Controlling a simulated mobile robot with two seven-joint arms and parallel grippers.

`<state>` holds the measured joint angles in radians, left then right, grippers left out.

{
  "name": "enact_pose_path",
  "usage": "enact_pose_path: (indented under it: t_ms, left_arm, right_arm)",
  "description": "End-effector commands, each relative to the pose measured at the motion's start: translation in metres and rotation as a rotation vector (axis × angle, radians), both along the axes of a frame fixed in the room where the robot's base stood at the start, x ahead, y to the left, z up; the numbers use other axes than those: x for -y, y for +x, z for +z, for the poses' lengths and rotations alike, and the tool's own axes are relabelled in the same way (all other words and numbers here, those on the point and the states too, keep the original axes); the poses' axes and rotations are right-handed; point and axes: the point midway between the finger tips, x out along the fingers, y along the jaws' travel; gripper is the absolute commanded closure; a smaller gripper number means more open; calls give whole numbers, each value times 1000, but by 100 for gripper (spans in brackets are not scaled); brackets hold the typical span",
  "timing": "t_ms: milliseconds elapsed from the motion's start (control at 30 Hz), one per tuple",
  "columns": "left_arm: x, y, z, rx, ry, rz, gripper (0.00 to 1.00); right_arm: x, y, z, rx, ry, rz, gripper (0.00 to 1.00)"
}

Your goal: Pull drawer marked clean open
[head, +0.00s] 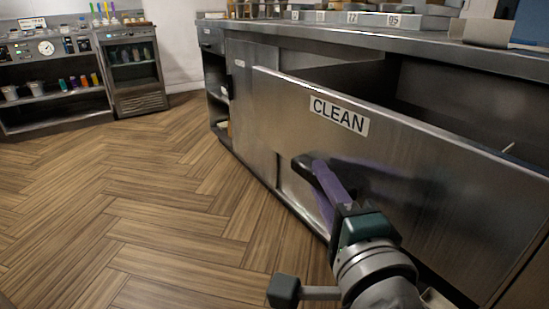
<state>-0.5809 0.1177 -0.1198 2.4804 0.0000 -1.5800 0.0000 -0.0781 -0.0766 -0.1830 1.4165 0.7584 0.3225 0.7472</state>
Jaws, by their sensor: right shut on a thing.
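The drawer marked CLEAN (268,102) is a wide stainless steel front with a white label (339,116) reading CLEAN. It stands out from the counter, and its dark inside shows behind the front's top edge. My right gripper (318,172) is in front of the drawer face, below the label, and shut. The thing in its jaws is hidden by the fingers; it is at the place of a handle on the drawer front. The gripper's purple and dark green parts reflect in the steel. My left gripper is not in view.
A steel counter (400,38) runs above the drawer, with several labelled containers (375,19) on it. Open shelves (218,105) are at the counter's far end. A shelf unit (50,112) and a glass-door fridge (135,70) stand at the back left. The wooden floor (130,200) on the left is clear.

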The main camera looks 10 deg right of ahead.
Motion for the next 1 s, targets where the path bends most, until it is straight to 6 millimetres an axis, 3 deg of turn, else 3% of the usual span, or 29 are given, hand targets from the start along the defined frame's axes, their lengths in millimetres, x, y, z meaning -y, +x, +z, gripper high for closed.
enact_pose_path:
  t_ms: [233,267,500,800,1000]
  left_arm:
    - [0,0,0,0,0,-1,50]
    - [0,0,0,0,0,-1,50]
    - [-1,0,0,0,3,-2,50]
    - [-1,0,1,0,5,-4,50]
    - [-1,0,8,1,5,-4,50]
  right_arm:
    - [0,0,0,0,0,-1,100]
    - [0,0,0,0,0,-1,69]
    - [0,0,0,0,0,-1,43]
    - [0,-3,0,-1,-1,-1,43]
    - [-1,-34,0,-4,-1,0,43]
